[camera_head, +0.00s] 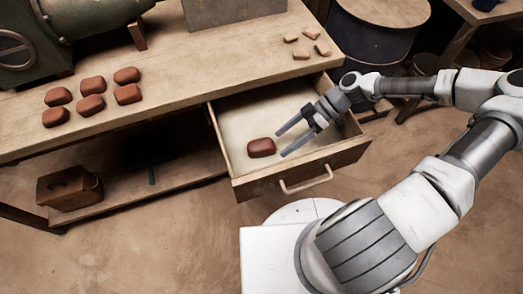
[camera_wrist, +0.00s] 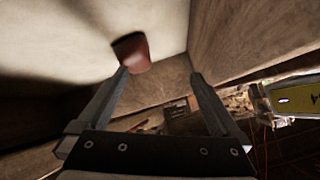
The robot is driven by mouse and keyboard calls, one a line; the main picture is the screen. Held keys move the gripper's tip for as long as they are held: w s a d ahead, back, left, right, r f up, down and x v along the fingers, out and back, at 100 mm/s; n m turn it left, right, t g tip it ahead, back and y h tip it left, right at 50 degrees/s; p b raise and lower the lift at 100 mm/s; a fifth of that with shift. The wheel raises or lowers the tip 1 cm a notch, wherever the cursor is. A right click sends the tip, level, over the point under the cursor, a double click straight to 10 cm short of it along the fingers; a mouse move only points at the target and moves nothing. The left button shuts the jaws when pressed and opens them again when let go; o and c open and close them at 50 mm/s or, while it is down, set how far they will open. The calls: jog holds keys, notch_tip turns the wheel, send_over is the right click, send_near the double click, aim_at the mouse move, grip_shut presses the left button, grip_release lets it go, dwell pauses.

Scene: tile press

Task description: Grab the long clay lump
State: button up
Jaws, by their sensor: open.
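A single reddish-brown clay lump (camera_head: 261,147) lies on the pale floor of the open drawer (camera_head: 235,168), towards its front. My gripper (camera_head: 285,142) is low in the drawer, just right of this lump, with its two fingers spread and pointing left. In the wrist view the lump (camera_wrist: 131,52) is beyond the fingertips of my gripper (camera_wrist: 158,75), near the left finger. Nothing is between the fingers. Several similar lumps (camera_head: 92,106) lie in two rows on the bench top. I cannot tell surely which lump is the long one.
The wooden bench (camera_head: 185,60) has small clay pieces (camera_head: 301,54) at its right and a dark green machine (camera_head: 30,40) at its left. The drawer's front wall and handle (camera_head: 306,182) stand close to my gripper. A wooden box (camera_head: 69,188) sits on the lower shelf.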

aim_at(271, 143)
jog(key=shift+w+d+f+n+t+y+b, duration=0.15)
jog(key=shift+w+f+n+t+y+b, duration=0.2)
jog(key=shift+f, duration=0.2)
jog(key=shift+w+d+f+n+t+y+b, duration=0.15)
jog(key=shift+w+f+n+t+y+b, duration=0.15)
jog(key=shift+f, duration=0.2)
jog(key=shift+w+d+f+n+t+y+b, duration=0.3)
jog(key=shift+w+n+t+y, duration=0.15)
jog(key=shift+n+t, duration=0.1)
jog(key=b+x, duration=0.2)
jog(key=x, duration=0.5)
jog(key=shift+a, duration=0.25)
jog(key=shift+w, duration=0.1)
grip_shut()
